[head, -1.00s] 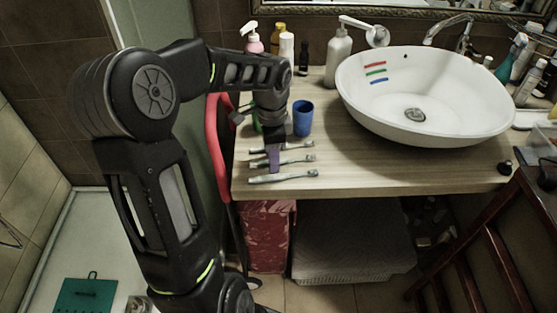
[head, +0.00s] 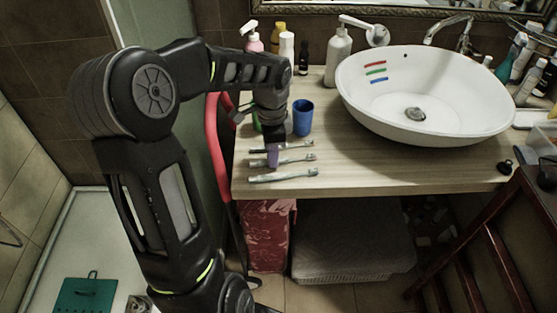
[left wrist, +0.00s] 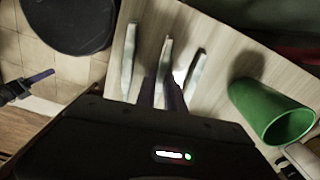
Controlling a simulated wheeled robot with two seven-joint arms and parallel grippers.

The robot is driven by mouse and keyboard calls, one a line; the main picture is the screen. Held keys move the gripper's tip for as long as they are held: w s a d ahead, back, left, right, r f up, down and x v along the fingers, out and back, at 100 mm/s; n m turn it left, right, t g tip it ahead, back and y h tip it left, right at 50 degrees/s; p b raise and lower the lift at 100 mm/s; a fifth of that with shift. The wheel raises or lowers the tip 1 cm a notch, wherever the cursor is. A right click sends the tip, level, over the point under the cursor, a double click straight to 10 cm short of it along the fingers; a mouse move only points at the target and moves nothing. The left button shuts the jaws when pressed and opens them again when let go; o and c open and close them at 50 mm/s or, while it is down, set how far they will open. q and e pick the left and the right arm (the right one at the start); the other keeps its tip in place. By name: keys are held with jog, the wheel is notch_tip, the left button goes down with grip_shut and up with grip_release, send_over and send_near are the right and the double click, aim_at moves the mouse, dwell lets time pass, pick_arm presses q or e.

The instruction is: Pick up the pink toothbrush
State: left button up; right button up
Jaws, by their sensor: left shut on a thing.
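Three toothbrushes lie side by side on the wooden counter; their colours look greyish, so I cannot make out pink. My left gripper (head: 273,158) reaches down from above and is shut on the middle toothbrush (head: 299,160). In the left wrist view the fingers (left wrist: 163,92) close around this middle toothbrush (left wrist: 166,52). The near toothbrush (head: 290,175) and the far toothbrush (left wrist: 196,72) lie apart on either side. The middle brush still appears at counter level. A dark part with a purple finger, seemingly my right gripper (left wrist: 38,78), shows at the left wrist view's left edge.
A blue cup (head: 303,118) and a green cup (left wrist: 268,112) stand just behind the brushes. A white basin (head: 350,95) fills the counter's right part. Bottles, including a white pump bottle (head: 338,58), stand at the back. The counter (head: 390,172) is clear right of the brushes.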

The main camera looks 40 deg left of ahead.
pick_arm(q)
grip_shut()
notch_tip(320, 180, up, 10)
dwell(0.6)
dwell(0.5)
